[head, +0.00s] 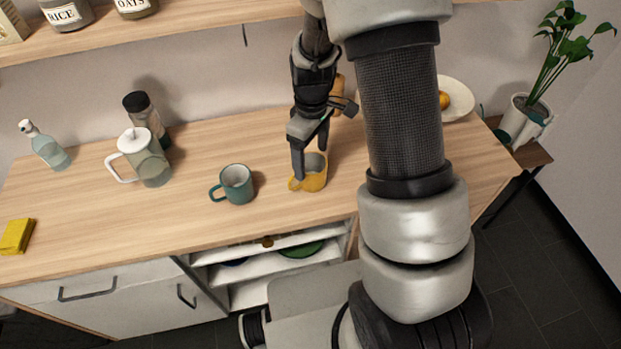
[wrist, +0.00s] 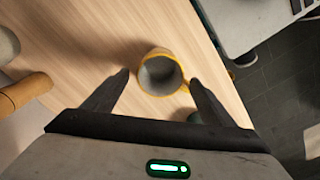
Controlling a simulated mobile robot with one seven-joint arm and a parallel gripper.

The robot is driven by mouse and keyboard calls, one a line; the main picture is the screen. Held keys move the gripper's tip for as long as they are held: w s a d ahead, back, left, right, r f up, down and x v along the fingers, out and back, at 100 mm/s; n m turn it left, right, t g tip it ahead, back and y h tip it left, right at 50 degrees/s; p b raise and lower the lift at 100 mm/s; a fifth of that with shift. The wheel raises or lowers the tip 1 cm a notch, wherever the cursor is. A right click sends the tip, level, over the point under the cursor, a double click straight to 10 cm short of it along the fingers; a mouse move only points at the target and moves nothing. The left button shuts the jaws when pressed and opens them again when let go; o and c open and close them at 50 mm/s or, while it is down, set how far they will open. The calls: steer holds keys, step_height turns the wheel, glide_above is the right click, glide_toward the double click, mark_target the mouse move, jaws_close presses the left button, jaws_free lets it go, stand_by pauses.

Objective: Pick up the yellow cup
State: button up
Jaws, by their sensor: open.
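The yellow cup (head: 313,176) stands upright on the wooden counter, near its front edge. In the wrist view the yellow cup (wrist: 160,73) shows its grey inside from above, with its handle toward the right finger. My gripper (head: 311,160) is open above the cup in the head view, with a finger in front of part of it. In the wrist view the fingertips of my gripper (wrist: 158,74) are on either side of the cup, and the space between them holds no gripped thing. I cannot tell whether a finger touches the cup.
A teal mug (head: 237,184) stands just left of the cup. A glass pitcher (head: 150,160), a dark-lidded jar (head: 146,115), a spray bottle (head: 45,148) and a yellow sponge (head: 16,236) are farther left. A white plate (head: 459,100) is behind my arm. A shelf (head: 200,30) runs above the counter.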

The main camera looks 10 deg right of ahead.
mark_target(312, 163)
step_height(312, 163, down, 3)
steer(key=shift+f+b, duration=0.1)
steer(key=shift+b, duration=0.5)
steer(key=c, duration=1.4)
step_height(312, 163, up, 10)
steer(key=shift+r+p, duration=0.15)
steer(key=shift+p, duration=0.15)
